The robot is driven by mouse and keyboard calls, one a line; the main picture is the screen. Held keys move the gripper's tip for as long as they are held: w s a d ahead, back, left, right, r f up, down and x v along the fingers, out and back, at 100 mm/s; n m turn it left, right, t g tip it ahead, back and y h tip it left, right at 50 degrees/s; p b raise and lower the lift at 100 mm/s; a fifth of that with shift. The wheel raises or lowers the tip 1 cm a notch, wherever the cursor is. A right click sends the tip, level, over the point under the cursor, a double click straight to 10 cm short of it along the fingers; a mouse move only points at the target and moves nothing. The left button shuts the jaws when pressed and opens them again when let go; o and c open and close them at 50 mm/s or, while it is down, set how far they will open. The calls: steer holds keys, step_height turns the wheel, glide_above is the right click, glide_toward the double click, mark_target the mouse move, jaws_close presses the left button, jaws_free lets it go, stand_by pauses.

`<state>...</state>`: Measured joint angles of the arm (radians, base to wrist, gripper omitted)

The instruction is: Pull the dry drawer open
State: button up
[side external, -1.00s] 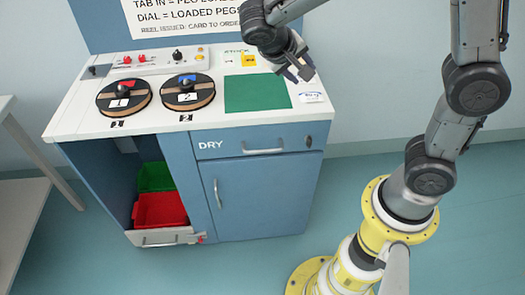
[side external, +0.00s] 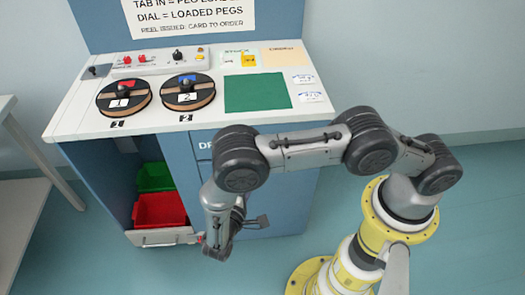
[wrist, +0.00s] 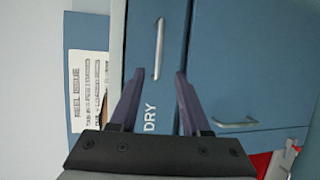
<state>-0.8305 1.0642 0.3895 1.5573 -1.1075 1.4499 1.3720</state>
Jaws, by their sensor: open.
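The dry drawer (wrist: 138,35) has a blue front marked DRY and looks shut. In the side view my arm covers most of the drawer (side external: 203,135), and its handle is hidden there. In the wrist view the drawer handle (wrist: 158,50) is a silver bar, upright in the picture, beyond and roughly between my fingertips. My gripper (wrist: 159,74) is open, with nothing between its fingers. In the side view my gripper (side external: 256,221) hangs in front of the cabinet's lower door, below drawer height. It does not appear to touch the handle.
The lower door's handle (wrist: 237,123) is right of my fingers in the wrist view. The open bay at left holds a green bin (side external: 155,177) and a red bin (side external: 159,209). Two reels and a green mat (side external: 257,92) are on the white top.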

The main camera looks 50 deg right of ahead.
steer(key=x, duration=1.3)
steer(key=shift+w+d, duration=0.15)
steer(key=shift+d, duration=0.1)
jaws_close()
stand_by(1.0)
